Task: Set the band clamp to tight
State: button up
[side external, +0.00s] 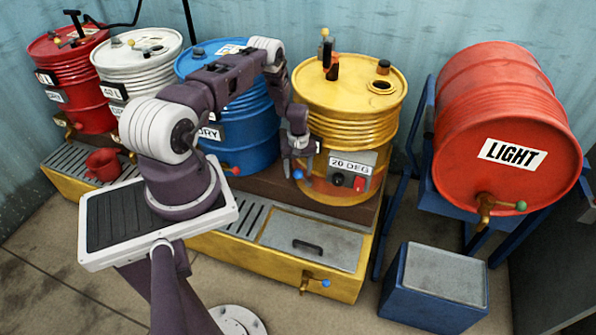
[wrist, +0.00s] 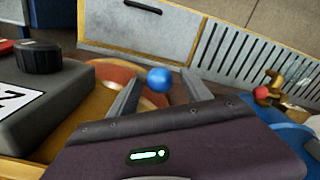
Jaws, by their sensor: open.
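The yellow drum (side external: 350,112) stands at the right end of the row, with a grey control box (side external: 351,172) reading "20 DEG" on its lower front. A blue ball knob (side external: 298,174) sits left of the box; it also shows in the wrist view (wrist: 159,80). Whether this knob belongs to the band clamp, I cannot tell. My gripper (side external: 292,168) points down at the knob, fingers open. In the wrist view the knob appears between the fingertips of my gripper (wrist: 163,75), with no clear contact. The clamp's band and its setting are not clearly visible.
The blue drum (side external: 255,125) stands close on the left. A red drum marked LIGHT (side external: 510,110) lies on a blue stand at right. The yellow bund (side external: 200,247) has a grate and a handled lid (side external: 310,240). A blue box (side external: 435,285) stands on the floor.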

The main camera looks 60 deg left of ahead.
jog(key=shift+f, duration=0.25)
grip_shut()
dwell(1.3)
